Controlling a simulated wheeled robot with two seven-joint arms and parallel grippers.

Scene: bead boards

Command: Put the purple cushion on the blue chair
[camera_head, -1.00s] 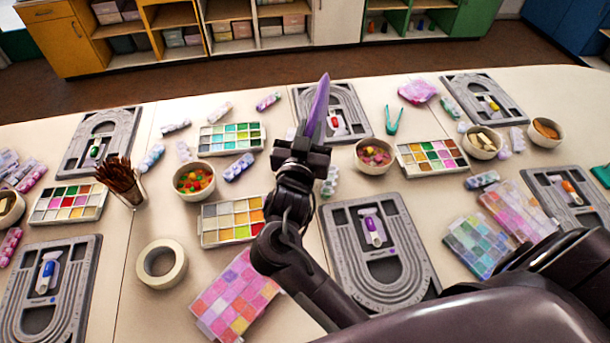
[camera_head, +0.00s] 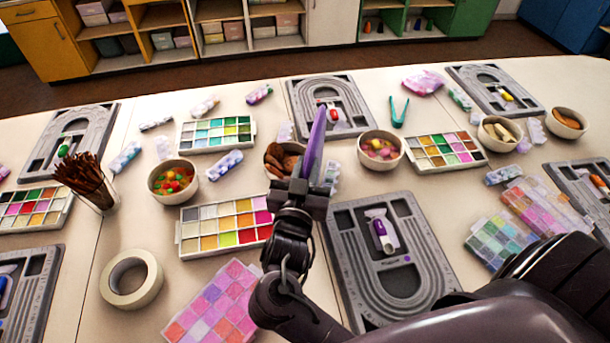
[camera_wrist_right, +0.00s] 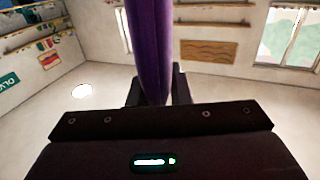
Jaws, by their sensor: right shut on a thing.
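The purple cushion (camera_head: 313,145) is held upright in my right gripper (camera_head: 303,190), seen nearly edge-on as a thin, pointed shape above the table. The right gripper is shut on its lower end. In the right wrist view the purple cushion (camera_wrist_right: 150,45) rises between the two fingers (camera_wrist_right: 158,88), and its upper part runs out of the picture. The blue chair is not in view in either picture. My left gripper is not in view.
The table (camera_head: 125,225) is crowded with grey bead boards (camera_head: 345,290), bead trays (camera_head: 218,133), bowls (camera_head: 381,158), a tape roll (camera_head: 131,279) and a cup of brown sticks (camera_head: 88,182). Open shelves (camera_head: 330,20) and a blue cabinet (camera_head: 565,22) stand beyond a strip of brown floor.

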